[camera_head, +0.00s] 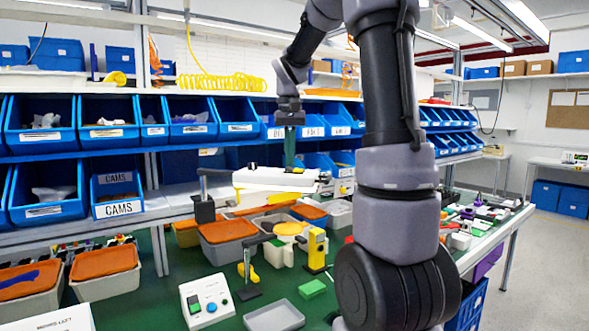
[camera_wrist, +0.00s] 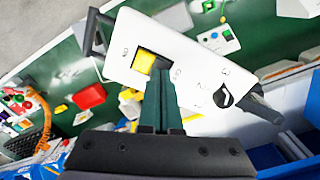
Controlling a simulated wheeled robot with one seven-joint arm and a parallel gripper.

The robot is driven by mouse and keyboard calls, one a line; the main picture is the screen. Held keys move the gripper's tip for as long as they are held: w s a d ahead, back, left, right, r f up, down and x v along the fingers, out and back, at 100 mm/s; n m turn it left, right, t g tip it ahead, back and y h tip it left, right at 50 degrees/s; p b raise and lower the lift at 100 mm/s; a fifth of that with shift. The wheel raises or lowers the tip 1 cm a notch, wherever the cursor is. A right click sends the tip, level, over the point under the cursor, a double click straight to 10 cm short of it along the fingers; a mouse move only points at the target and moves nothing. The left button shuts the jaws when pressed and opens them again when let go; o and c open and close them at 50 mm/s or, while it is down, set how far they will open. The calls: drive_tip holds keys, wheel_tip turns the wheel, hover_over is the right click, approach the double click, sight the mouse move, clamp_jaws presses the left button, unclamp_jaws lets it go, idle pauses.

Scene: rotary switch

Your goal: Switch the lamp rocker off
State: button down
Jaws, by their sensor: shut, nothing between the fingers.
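A white switch panel (camera_head: 268,179) stands raised above the green table in the head view. It fills the upper middle of the wrist view (camera_wrist: 190,76), with printed numbers, a black rotary knob (camera_wrist: 234,96) and a yellow rocker (camera_wrist: 143,62) in a dark recess. I cannot tell which way the rocker is tipped, and no label marks it as the lamp's. My gripper (camera_wrist: 157,78) is shut and empty, its green fingertips at the panel right beside the rocker; contact is unclear. In the head view my gripper (camera_head: 289,160) points down over the panel's back, its tips hidden.
A black post (camera_head: 203,208) stands by the panel's left end. A white button box (camera_head: 207,301), a grey tray (camera_head: 274,316) and a yellow device (camera_head: 316,250) stand on the table in front. Blue bins (camera_head: 122,196) line the shelves behind. Orange-lidded boxes (camera_head: 228,238) sit below the panel.

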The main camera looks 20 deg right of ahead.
drive_tip(key=shift+f, duration=0.4)
drive_tip(key=shift+r, duration=3.55)
drive_tip(key=s+a+f+t+y, duration=0.1)
drive_tip(key=s+a+f+t, duration=0.1)
drive_tip(key=s, duration=0.8)
drive_tip(key=s+a+f+t+y, duration=0.1)
drive_tip(key=s+a+f+t, duration=0.1)
drive_tip(key=s+a+t, duration=0.3)
drive_tip(key=s, duration=0.4)
drive_tip(key=shift+s+a, duration=0.35)
drive_tip(key=shift+s, duration=0.05)
